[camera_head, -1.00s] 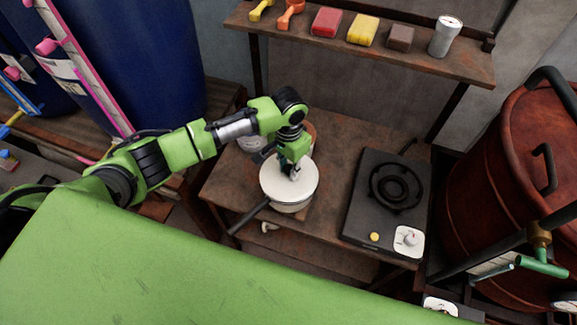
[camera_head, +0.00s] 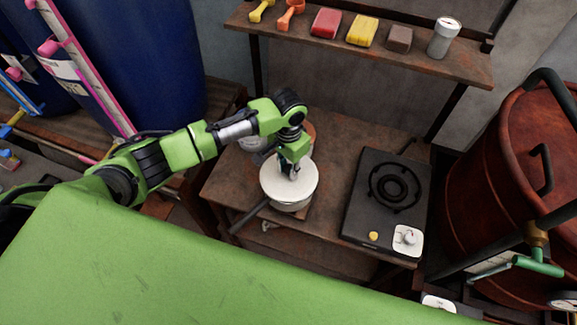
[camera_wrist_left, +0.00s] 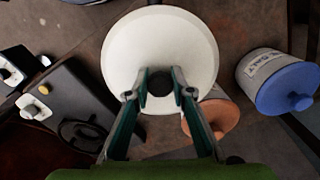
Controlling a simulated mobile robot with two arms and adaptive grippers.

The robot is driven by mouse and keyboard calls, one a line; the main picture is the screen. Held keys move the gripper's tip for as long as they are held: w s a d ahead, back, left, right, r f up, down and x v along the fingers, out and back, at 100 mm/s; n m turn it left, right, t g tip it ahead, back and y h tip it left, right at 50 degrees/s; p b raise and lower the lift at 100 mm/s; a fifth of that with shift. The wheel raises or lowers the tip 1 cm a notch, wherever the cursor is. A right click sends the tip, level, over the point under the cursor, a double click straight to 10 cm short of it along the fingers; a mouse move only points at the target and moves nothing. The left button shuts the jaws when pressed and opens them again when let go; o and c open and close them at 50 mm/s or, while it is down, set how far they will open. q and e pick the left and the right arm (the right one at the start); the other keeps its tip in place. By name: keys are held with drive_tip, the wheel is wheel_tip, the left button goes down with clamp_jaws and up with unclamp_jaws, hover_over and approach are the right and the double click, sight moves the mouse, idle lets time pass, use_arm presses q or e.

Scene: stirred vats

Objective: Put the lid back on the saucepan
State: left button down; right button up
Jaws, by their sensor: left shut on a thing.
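The white round lid (camera_head: 275,178) lies over the saucepan (camera_head: 291,207) on the brown table, covering its top. The pan's wall shows below the lid, and its dark handle (camera_head: 249,216) points to the lower left. I cannot tell whether the lid's rim touches the pan. My left gripper (camera_head: 289,173) is above the lid, pointing down. In the left wrist view its fingers (camera_wrist_left: 161,88) are shut on the dark knob at the middle of the lid (camera_wrist_left: 160,45). The pan is hidden under the lid there. My right gripper is not in view.
A black burner (camera_head: 388,205) stands to the right of the pan. A blue-lidded jar (camera_wrist_left: 285,88) and an orange-lidded jar (camera_wrist_left: 215,115) stand close to the lid. A shelf (camera_head: 385,58) with small items runs behind. A red-brown vat (camera_head: 495,185) stands at right.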

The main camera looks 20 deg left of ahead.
use_arm(q)
drive_tip(key=shift+f+p, duration=0.15)
drive_tip(key=shift+p, duration=0.95)
idle(1.7)
idle(0.4)
drive_tip(key=c, duration=1.2)
unclamp_jaws()
drive_tip(key=shift+r+p, duration=2.5)
drive_tip(key=shift+p, duration=0.1)
drive_tip(key=shift+r, duration=1)
